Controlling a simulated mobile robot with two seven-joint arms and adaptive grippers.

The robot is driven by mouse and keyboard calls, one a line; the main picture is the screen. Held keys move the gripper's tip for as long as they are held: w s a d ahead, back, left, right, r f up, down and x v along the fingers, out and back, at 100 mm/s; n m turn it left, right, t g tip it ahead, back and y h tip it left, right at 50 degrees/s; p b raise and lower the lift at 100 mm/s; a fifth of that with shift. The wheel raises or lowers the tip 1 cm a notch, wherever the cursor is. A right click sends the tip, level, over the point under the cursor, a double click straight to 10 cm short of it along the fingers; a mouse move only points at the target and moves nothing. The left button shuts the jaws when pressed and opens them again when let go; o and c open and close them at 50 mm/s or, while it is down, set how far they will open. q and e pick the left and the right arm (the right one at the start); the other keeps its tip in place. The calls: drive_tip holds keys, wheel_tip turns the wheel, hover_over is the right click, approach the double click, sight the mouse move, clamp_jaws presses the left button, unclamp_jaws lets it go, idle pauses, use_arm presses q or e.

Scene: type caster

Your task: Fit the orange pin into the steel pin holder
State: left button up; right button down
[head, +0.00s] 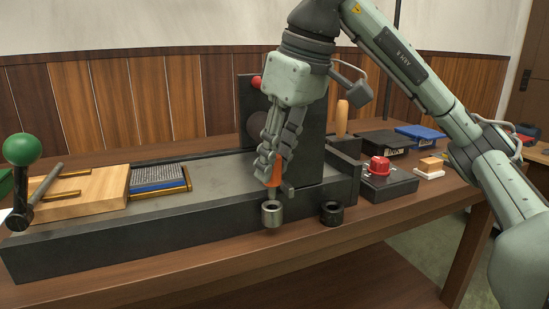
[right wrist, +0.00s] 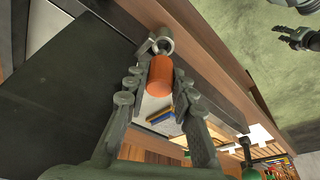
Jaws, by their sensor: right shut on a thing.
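My right gripper (head: 273,167) is shut on the orange pin (head: 275,176) and points down with it. The pin is roughly upright, with a grey lower end below the orange part. The steel pin holder (head: 271,213), a short open-topped cylinder, stands directly below the pin in front of the black machine bed. The pin's lower end is at the holder's mouth; I cannot tell whether it is inside. In the right wrist view the orange pin (right wrist: 160,76) is between the fingers, with the holder (right wrist: 163,38) just beyond. Another gripper, apparently my left (right wrist: 288,36), shows at the top right, its opening unclear.
A dark pin holder (head: 332,213) stands to the right of the steel one. The long black machine bed (head: 150,242) lies right behind both. A box with a red button (head: 380,166) and a wooden-handled tool (head: 342,117) are further right. The table's front strip is clear.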

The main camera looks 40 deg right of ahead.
drive_tip(key=shift+f+b, duration=0.9)
drive_tip(key=shift+f, duration=0.1)
drive_tip(key=shift+r, duration=0.1)
drive_tip(key=shift+r+p, duration=0.55)
drive_tip(key=shift+p, duration=0.2)
idle(1.5)
drive_tip(key=shift+f+b, duration=0.45)
drive_tip(key=shift+f, duration=0.25)
drive_tip(key=c, duration=1.2)
unclamp_jaws()
drive_tip(key=shift+r, duration=0.1)
